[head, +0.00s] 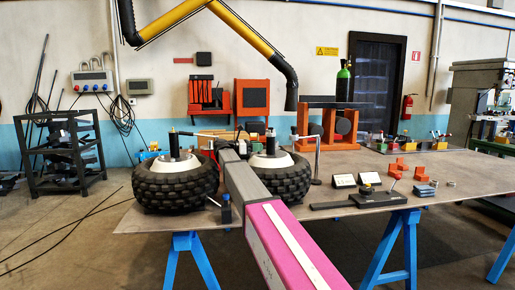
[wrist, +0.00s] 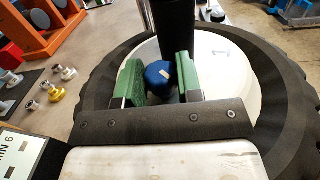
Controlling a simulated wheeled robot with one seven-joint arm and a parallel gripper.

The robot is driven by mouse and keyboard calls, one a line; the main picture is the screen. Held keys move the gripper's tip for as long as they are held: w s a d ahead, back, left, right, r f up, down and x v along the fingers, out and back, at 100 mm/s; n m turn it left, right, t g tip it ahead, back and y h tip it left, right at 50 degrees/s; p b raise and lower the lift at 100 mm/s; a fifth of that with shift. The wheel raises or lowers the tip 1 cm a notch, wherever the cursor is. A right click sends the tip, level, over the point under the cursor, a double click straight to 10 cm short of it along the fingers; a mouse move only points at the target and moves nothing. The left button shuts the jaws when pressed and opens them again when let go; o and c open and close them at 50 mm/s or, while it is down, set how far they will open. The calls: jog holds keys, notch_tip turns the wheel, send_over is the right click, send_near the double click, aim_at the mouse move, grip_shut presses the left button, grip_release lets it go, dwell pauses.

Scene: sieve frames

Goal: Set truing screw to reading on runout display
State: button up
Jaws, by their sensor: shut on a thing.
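In the wrist view, my gripper (wrist: 158,66) has its two green-padded fingers on either side of a round blue knob (wrist: 159,76) with a tan mark on top. It is shut on this knob, which I take for the truing screw. The knob sits beside a black post (wrist: 175,25) over the white hub (wrist: 235,72) of a black tyre (wrist: 105,65); the hub bears a "1". A white panel with dark print (wrist: 18,155) shows upside down and cut off at lower left. In the head view, two small display panels (head: 343,181) (head: 370,178) stand on the table; their readings are too small to read.
The left wheel (head: 175,188) and right wheel (head: 290,180) lie on the table (head: 450,170). A black lever fixture (head: 365,197) with a red-tipped handle and orange blocks (head: 398,165) are at right. My grey and pink arm crosses the middle.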

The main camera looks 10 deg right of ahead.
jog(key=shift+w+m+g, duration=0.1)
jog(key=shift+m+g, duration=0.5)
jog(key=shift+g, duration=0.4)
jog(key=o, duration=0.7)
jog(key=shift+c, duration=0.2)
jog(key=a, duration=1.1)
jog(key=shift+w, duration=0.35)
